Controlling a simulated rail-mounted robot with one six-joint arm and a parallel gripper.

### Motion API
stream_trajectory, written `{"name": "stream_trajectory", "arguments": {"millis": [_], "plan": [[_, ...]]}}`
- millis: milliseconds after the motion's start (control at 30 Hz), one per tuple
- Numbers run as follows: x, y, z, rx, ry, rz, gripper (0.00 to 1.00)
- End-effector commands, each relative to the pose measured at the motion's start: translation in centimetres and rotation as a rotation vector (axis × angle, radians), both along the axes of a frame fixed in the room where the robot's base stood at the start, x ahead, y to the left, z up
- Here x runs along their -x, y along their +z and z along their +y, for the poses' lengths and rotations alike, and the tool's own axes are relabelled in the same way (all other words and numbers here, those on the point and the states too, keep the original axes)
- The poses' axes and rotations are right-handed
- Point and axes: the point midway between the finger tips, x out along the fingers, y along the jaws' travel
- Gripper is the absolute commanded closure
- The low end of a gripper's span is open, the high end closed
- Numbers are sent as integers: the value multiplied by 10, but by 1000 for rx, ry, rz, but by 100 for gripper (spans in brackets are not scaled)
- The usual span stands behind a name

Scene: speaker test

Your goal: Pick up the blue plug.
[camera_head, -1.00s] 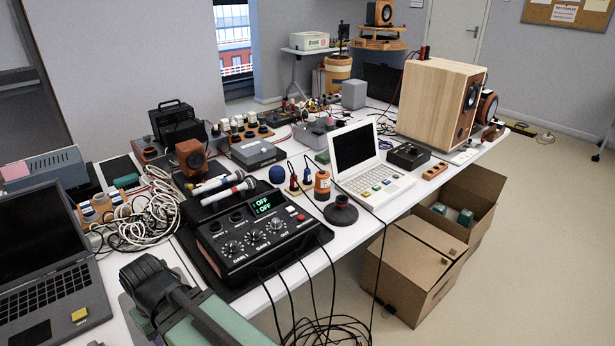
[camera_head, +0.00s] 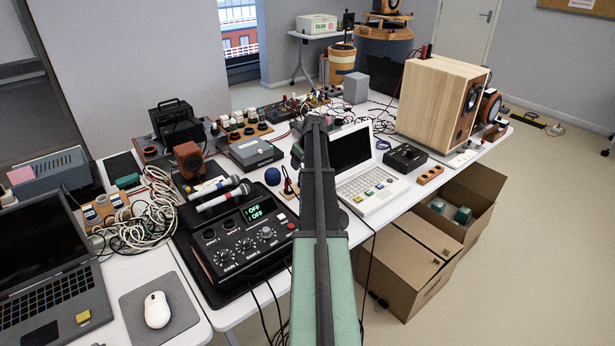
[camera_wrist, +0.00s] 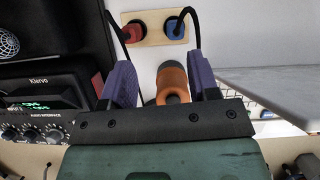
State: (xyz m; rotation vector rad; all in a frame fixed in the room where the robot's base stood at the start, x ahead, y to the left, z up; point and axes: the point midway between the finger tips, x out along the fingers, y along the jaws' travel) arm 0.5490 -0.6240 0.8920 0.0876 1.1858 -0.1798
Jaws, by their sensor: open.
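The blue plug (camera_wrist: 174,28) sits in a small wooden board (camera_wrist: 154,33) at the top of the wrist view, with a black cable running from it. A red plug (camera_wrist: 132,32) sits beside it on the left. My gripper (camera_wrist: 161,72) is open, its two purple fingers apart and short of the board in the picture. An orange-and-dark cylinder (camera_wrist: 172,80) shows between the fingers; I cannot tell whether they touch it. In the head view my arm hides the blue plug and most of the gripper.
The audio interface (camera_head: 240,240) with two microphones stands left of my arm. The white laptop (camera_head: 375,188) is to the right. A dark blue ball (camera_head: 272,177) stands near the board. Cables hang over the table's front edge; cardboard boxes (camera_head: 415,262) stand on the floor.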

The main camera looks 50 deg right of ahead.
Motion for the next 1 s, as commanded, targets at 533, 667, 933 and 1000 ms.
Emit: {"name": "stream_trajectory", "arguments": {"millis": [533,667,933,1000], "plan": [[-10,-56,-24,-27,-94,-16,45],[-11,-54,-24,-26,-93,-16,45],[-26,-102,-31,-27,-90,-16,45],[-29,-104,-32,-27,-90,-16,45]]}}
